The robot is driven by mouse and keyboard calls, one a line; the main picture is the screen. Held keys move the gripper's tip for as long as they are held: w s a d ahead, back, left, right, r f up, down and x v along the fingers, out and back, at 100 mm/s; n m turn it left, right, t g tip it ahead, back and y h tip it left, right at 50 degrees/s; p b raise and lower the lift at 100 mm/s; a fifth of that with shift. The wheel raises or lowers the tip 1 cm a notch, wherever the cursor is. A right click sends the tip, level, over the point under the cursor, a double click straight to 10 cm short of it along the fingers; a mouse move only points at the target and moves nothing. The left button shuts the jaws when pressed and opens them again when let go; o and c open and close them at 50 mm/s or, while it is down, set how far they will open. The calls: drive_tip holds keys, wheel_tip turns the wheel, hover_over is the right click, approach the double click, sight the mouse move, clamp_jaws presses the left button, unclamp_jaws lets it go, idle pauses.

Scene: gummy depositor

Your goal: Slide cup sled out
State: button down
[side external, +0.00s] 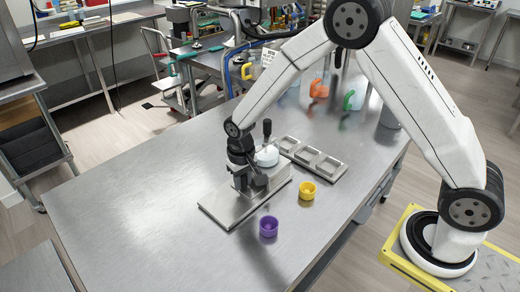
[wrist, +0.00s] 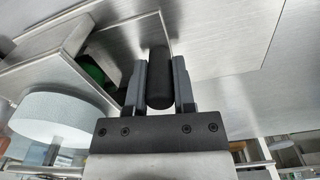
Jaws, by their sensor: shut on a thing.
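The depositor (side external: 262,176) is a metal block with a white round top and a black upright lever, standing on a flat metal base plate (side external: 218,209). My gripper (side external: 240,183) is low over the plate, at the left side of the block. In the wrist view its two fingers are shut on a black cylindrical handle (wrist: 158,85). I take this as the cup sled's handle; the sled itself is mostly hidden by the gripper and block. A yellow cup (side external: 308,191) and a purple cup (side external: 268,227) stand on the table, to the right of and below the plate.
A metal tray (side external: 340,175) with several square hollows lies behind the yellow cup. Pitchers with an orange handle (side external: 318,89) and a green handle (side external: 349,100) stand at the back right. The steel table (side external: 125,200) is clear to the left of the plate.

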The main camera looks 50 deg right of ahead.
drive_tip(key=a, duration=1)
drive_tip(key=shift+a, duration=0.25)
drive_tip(key=c, duration=0.5)
unclamp_jaws()
drive_tip(key=shift+a, duration=0.1)
drive_tip(key=shift+c, duration=0.2)
drive_tip(key=shift+o, duration=0.5)
drive_tip(key=shift+r, duration=0.1)
wheel_tip(320, 180, up, 8)
drive_tip(key=shift+d, duration=0.2)
